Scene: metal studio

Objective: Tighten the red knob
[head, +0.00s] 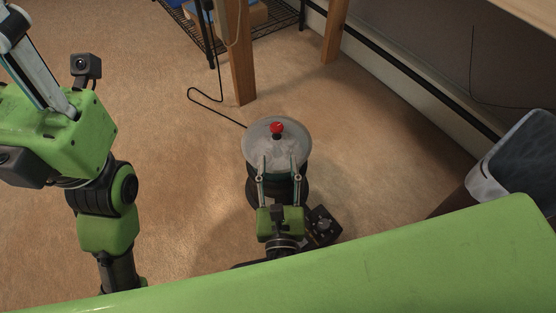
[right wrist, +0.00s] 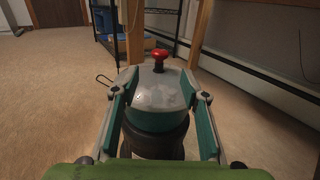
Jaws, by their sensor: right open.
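The red knob (head: 277,127) stands upright on the grey round top (head: 262,146) of a dark cylindrical device in the middle of the head view. It also shows in the right wrist view (right wrist: 159,55), beyond the fingers. My right gripper (head: 279,166) is open and empty, with its fingers spread over the near part of the top, short of the knob. In the right wrist view its fingers (right wrist: 158,95) frame the top, with the knob apart from both. My left arm is at the left of the head view; its fingertips are not clearly visible.
A small dark box (head: 322,226) with controls sits right of my right gripper. Wooden legs (head: 242,75) and a wire shelf (head: 281,17) stand behind. A dark bin (head: 517,158) is at the right. Carpet left of the device is clear.

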